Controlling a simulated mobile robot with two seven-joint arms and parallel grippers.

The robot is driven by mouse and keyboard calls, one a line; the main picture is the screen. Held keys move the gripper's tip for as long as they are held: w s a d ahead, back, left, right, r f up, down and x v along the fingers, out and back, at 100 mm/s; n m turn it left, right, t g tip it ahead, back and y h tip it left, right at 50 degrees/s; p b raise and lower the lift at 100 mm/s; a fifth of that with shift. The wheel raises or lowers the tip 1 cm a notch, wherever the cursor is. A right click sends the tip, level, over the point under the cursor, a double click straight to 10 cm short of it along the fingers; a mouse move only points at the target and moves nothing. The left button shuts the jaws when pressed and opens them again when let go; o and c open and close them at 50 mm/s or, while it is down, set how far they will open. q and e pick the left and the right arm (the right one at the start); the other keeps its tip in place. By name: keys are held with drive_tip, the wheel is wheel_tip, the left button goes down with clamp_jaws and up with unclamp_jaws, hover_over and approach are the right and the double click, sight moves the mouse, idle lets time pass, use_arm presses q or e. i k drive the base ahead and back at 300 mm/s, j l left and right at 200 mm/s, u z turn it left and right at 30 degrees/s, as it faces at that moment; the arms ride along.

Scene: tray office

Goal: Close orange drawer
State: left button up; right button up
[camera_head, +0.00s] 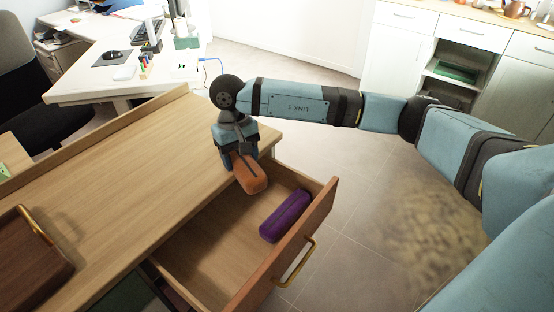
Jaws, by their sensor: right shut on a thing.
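The drawer (319,219) stands pulled out from the wooden desk; its front is orange-brown with a brass handle (297,264). My right gripper (239,158) is over the desk's edge at the inner end of the drawer. It points down and is shut on an orange-brown case (250,174), which hangs tilted over the drawer opening. Whether the case touches the desk edge or drawer, I cannot tell. A purple case (286,215) lies in the drawer near its front. My left gripper is not in view.
The desk top (130,170) is mostly clear. A dark wooden tray (34,262) with a brass handle lies at its left. White cabinets (400,48) stand at the back right. Open floor (370,200) lies in front of the drawer, below my right arm.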

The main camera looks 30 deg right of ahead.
sight(219, 261)
drive_tip(key=k+l, duration=0.35)
drive_tip(key=l, duration=0.2)
drive_tip(key=k+l, duration=0.35)
drive_tip(key=l, duration=0.2)
drive_tip(key=k+l+u, duration=0.1)
drive_tip(key=k+l, duration=0.25)
drive_tip(key=l, duration=0.15)
drive_tip(key=k+l, duration=0.35)
drive_tip(key=l, duration=0.2)
drive_tip(key=i+l, duration=0.3)
